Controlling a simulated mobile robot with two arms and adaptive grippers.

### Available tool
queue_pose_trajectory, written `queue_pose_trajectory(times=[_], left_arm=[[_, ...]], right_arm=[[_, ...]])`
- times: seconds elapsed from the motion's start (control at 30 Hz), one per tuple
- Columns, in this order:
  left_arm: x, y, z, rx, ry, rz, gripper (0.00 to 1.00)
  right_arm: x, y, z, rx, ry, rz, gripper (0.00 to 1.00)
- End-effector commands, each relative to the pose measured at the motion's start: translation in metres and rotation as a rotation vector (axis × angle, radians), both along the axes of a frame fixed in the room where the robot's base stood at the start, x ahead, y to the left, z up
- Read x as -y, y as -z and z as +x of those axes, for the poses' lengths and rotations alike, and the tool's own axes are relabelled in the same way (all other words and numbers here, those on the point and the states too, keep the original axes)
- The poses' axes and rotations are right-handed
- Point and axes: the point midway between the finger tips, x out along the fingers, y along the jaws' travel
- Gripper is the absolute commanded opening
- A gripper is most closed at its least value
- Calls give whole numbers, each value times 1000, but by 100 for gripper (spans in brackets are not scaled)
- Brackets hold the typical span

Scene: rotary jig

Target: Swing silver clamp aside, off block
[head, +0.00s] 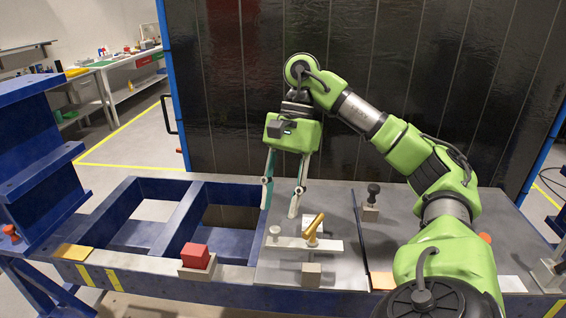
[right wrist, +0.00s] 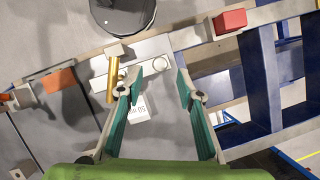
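The silver clamp (head: 330,247) is a flat bar with a round knob at its left end and a gold handle (head: 313,230) rising from it. It lies left to right above the grey plate. It also shows in the right wrist view (right wrist: 147,53). A pale block (head: 312,221) with a printed label sits just behind the bar; it shows in the right wrist view (right wrist: 138,112), partly behind a finger. I cannot tell how far the bar overlaps it. My right gripper (head: 279,204) is open and empty, pointing down behind and left of the clamp. My left gripper is out of view.
A red block (head: 195,256) stands on the front rail to the left. A dark knob on a post (head: 371,194) stands behind right. A small grey block (head: 311,273) is in front of the bar. The blue frame (head: 180,215) has open bays at left.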

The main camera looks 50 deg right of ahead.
Motion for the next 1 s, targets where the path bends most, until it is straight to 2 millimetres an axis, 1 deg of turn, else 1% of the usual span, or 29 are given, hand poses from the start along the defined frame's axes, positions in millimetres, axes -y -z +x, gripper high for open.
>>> queue_pose_trajectory(times=[0.03,0.53,1.0], left_arm=[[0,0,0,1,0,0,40],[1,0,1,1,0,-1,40],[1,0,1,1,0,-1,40]], right_arm=[[1,-4,0,3,1,-1,34],[8,-21,2,4,-2,-2,34],[10,-24,2,0,0,-1,34]])
